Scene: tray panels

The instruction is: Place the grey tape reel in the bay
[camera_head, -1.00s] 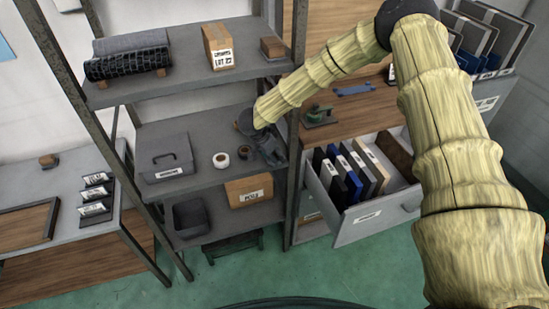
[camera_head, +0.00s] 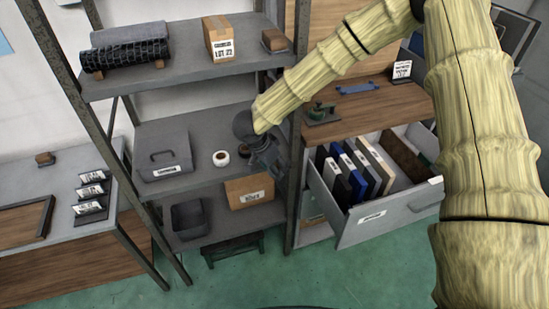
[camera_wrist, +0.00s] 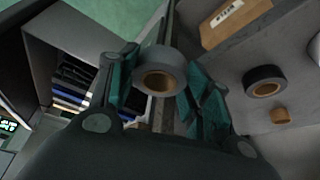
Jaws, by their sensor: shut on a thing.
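My gripper (camera_wrist: 165,85) is shut on the grey tape reel (camera_wrist: 173,56), which shows its tan core between the teal finger pads in the wrist view. In the head view my gripper (camera_head: 262,150) is at the right end of the middle shelf and hides the held reel. A black reel (camera_wrist: 265,80) stands apart on the shelf, to the right in the wrist view. A white reel (camera_head: 221,158) sits left of my gripper in the head view. I cannot tell which place is the bay.
A grey case (camera_head: 163,158) stands at the left of the middle shelf (camera_head: 200,180). A labelled carton (camera_head: 249,190) and dark bin (camera_head: 189,220) are below. The upper shelf (camera_head: 185,82) overhangs. An open drawer (camera_head: 385,222) with several binders juts out at right.

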